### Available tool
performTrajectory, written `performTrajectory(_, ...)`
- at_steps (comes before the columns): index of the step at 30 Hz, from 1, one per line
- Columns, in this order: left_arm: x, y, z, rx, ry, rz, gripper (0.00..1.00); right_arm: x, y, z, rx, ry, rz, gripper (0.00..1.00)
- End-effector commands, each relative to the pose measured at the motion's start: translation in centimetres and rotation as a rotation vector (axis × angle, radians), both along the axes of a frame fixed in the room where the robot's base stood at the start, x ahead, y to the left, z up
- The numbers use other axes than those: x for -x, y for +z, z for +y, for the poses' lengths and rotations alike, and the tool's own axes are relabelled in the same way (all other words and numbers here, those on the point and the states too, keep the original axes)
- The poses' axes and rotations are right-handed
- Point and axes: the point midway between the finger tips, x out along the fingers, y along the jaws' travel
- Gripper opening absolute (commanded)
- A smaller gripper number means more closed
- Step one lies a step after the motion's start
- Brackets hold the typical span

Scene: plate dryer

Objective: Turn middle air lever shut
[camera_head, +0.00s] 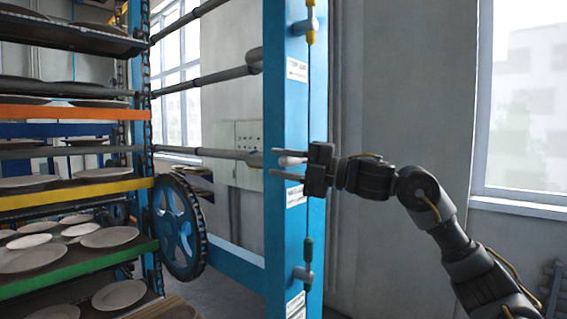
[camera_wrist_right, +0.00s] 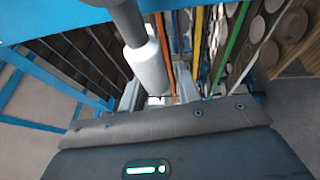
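The middle air lever (camera_head: 291,161) has a white handle and sits on the blue post, between a yellow-handled lever above and a green-handled lever below. My right gripper (camera_head: 279,165) reaches in from the right, across the post. Its two fingers are apart, with the white handle between them. In the right wrist view the white handle (camera_wrist_right: 149,68) runs down between the fingertips (camera_wrist_right: 158,92), with a gap on its right side. The lever's pivot is hidden behind the gripper body. My left gripper is not in view.
The blue post (camera_head: 284,110) stands right behind my gripper. The yellow lever (camera_head: 309,27) and green lever (camera_head: 306,262) share its thin vertical pipe. A blue wheel (camera_head: 180,228) and plate racks (camera_head: 75,187) stand to the left. Free room lies right of the post.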

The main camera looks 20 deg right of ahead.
Motion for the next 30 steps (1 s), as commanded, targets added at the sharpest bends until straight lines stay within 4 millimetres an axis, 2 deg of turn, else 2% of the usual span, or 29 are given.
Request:
performTrajectory(1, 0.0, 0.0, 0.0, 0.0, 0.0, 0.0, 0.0, 0.0, 0.0, 0.0, -0.001, 0.0, -0.001, 0.4)
performTrajectory(3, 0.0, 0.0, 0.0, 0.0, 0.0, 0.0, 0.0, 0.0, 0.0, 0.0, -0.001, 0.0, -0.001, 0.46)
performTrajectory(14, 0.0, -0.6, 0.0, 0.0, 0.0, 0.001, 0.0, 0.5, -0.1, -0.6, -0.004, -0.003, -0.004, 0.46)
performTrajectory(24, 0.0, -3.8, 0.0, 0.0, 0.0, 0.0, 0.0, 4.6, -1.3, -5.4, -0.002, -0.005, -0.004, 0.46)
performTrajectory(30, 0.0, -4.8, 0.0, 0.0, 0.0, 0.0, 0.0, 6.4, -1.5, -7.4, -0.002, -0.002, -0.001, 0.46)
